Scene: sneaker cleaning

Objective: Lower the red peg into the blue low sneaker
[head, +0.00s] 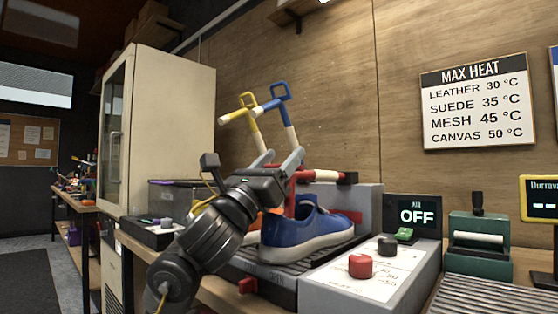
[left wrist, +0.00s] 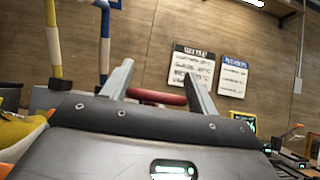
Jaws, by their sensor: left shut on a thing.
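The blue low sneaker (head: 308,236), with a white sole, stands on the dark slatted bed of the machine. The red peg (head: 305,175) has a red and white bar with a dark end, above the sneaker. A red upright part runs down towards the sneaker's opening; its lower end is hidden, so I cannot tell how deep it sits. My left gripper (head: 284,162) is shut on the red peg, above the sneaker's heel side. In the left wrist view the red bar (left wrist: 157,97) lies between the two fingers. My right gripper is not in view.
A yellow peg (head: 240,112) and a blue peg (head: 276,100) stand raised behind my gripper. An orange sneaker (head: 262,222) is partly hidden behind the blue one. A control panel (head: 335,290) with a red knob (head: 361,266) is in front right. A display (head: 417,215) reads OFF.

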